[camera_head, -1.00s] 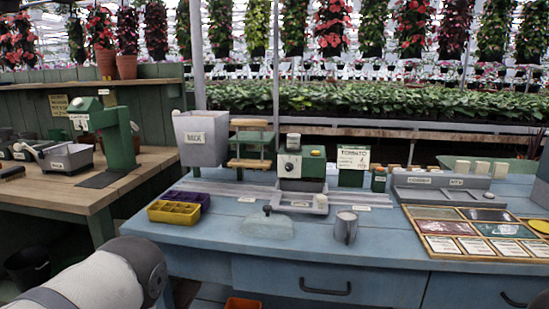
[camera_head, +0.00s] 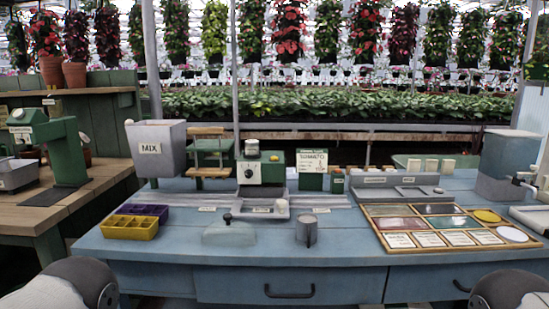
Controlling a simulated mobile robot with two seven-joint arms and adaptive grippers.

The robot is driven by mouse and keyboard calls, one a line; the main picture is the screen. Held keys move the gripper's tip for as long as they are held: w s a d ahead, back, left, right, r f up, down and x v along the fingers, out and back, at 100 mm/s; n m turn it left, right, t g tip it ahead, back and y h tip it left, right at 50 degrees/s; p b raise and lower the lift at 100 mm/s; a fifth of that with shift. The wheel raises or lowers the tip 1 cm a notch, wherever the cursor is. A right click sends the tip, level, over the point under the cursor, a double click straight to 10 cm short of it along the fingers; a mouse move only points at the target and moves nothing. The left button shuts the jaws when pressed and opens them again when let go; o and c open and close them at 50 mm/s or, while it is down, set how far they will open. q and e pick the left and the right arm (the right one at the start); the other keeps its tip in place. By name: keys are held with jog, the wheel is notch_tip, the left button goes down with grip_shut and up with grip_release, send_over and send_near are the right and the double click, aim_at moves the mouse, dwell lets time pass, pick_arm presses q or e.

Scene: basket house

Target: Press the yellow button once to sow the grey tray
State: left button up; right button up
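A green and white machine (camera_head: 261,172) with a dial stands at the back middle of the blue table. A small yellowish spot on its upper front may be the yellow button (camera_head: 273,158), but it is too small to be sure. A small light grey tray-like part (camera_head: 281,208) sits at the machine's foot; I cannot tell whether it is the grey tray. A yellow tray (camera_head: 130,227) and a purple tray (camera_head: 148,211) with compartments are at the table's left. Only parts of my arms show at the bottom corners; both grippers are out of view.
A grey bin marked MIX (camera_head: 157,148) stands left of the machine. A clear lid (camera_head: 229,233) and a metal cup (camera_head: 307,231) are in front. A wooden frame of coloured plates (camera_head: 447,227) and a grey hopper (camera_head: 507,165) are to the right. The table's front strip is clear.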

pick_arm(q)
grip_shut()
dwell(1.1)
